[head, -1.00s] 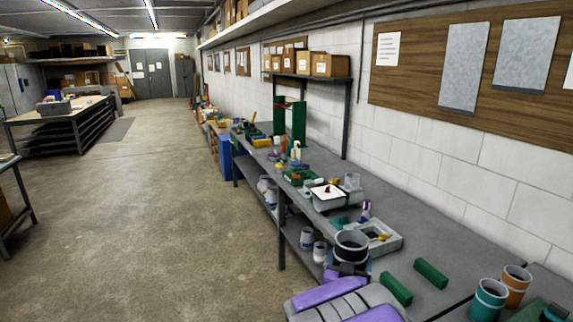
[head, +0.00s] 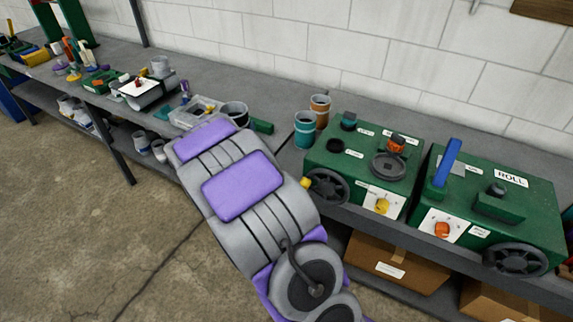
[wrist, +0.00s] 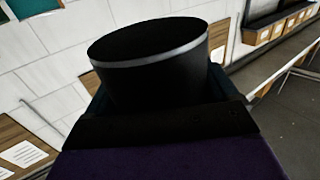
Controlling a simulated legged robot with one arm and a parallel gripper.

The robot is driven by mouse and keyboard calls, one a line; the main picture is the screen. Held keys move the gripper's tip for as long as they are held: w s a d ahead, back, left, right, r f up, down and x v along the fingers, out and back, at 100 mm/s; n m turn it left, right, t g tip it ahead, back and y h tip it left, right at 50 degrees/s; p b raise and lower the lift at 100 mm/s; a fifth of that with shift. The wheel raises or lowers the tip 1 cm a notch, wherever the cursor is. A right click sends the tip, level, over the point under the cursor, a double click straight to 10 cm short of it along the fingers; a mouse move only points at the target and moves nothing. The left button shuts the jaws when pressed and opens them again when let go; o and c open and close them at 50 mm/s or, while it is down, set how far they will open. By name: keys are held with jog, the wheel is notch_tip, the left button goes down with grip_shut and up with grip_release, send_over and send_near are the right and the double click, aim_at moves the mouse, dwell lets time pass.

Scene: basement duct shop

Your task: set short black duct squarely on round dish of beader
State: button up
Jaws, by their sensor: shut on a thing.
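The short black duct (wrist: 150,75), a dark round tube with a pale band near its end, is held in my gripper (wrist: 155,118) in the wrist view. In the head view the duct (head: 235,112) shows just past the far end of my arm, and the arm hides my gripper there. A green machine (head: 345,155) on the bench has a dark round dish (head: 389,165) on its top, which looks empty. It appears to be the beader, though its labels are too small to read. The duct is left of the dish and well apart from it.
A second green machine marked ROLL (head: 510,210), with a blue lever (head: 447,163), stands right of the first. A teal cup (head: 305,130) and an orange cup (head: 320,110) stand left of the dish. A grey tray (head: 190,112) is by the duct. Cardboard boxes (head: 390,262) sit below.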

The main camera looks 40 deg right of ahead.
jog(key=s+d+f+m+g+h, duration=0.1)
jog(key=s+d+f, duration=0.1)
jog(key=d, duration=0.6)
jog(key=s+d+f+m+g+h, duration=0.2)
jog(key=d+f, duration=0.2)
jog(key=d, duration=0.5)
jog(key=shift+g+h, duration=0.3)
jog(key=shift+s+f, duration=0.1)
jog(key=shift+s, duration=0.05)
jog(key=shift+f+b, duration=1.1)
jog(key=shift+f, duration=3.6)
jog(key=shift+f, duration=0.2)
jog(key=o, duration=1)
jog(key=shift+c, duration=0.2)
jog(key=shift+f, duration=0.1)
